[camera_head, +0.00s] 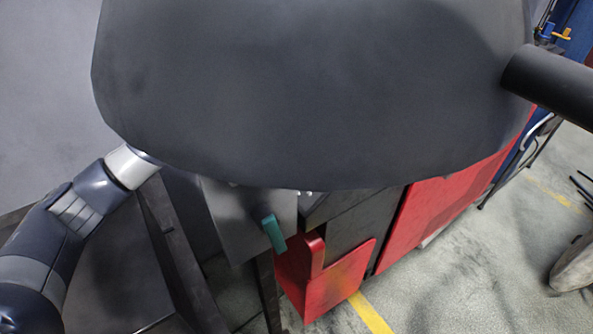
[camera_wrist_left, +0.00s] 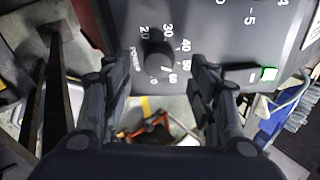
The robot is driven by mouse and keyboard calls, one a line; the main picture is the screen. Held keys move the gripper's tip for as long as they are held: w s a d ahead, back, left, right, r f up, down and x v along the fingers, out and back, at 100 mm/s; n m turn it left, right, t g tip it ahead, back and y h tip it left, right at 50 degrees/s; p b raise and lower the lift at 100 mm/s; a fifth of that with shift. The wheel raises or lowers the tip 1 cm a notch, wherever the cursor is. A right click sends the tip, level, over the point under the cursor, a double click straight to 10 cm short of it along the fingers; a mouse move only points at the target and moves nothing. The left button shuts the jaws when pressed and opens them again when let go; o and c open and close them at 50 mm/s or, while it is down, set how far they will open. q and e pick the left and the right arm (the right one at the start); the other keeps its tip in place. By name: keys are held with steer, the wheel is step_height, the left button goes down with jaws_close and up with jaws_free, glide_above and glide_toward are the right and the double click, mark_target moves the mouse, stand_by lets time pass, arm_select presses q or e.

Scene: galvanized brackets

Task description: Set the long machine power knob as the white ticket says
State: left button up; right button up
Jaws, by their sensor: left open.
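In the left wrist view a dark round knob (camera_wrist_left: 158,58) sits on a grey panel (camera_wrist_left: 205,30) with white numbers around it, among them 20, 30, 40 and 50. I cannot tell where the knob points. My left gripper (camera_wrist_left: 163,76) is open, with one finger on each side of the knob. I cannot tell whether either finger touches it. In the head view my left arm comes in from the left and its gripper is hidden behind a large dark grey rounded shape. No white ticket can be made out. My right gripper is not in view.
In the head view a teal handle (camera_head: 273,233) and a red box-like part (camera_head: 322,275) are below the dark shape.

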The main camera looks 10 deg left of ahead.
arm_select(q)
steer(key=v, duration=0.8)
steer(key=shift+s, duration=0.15)
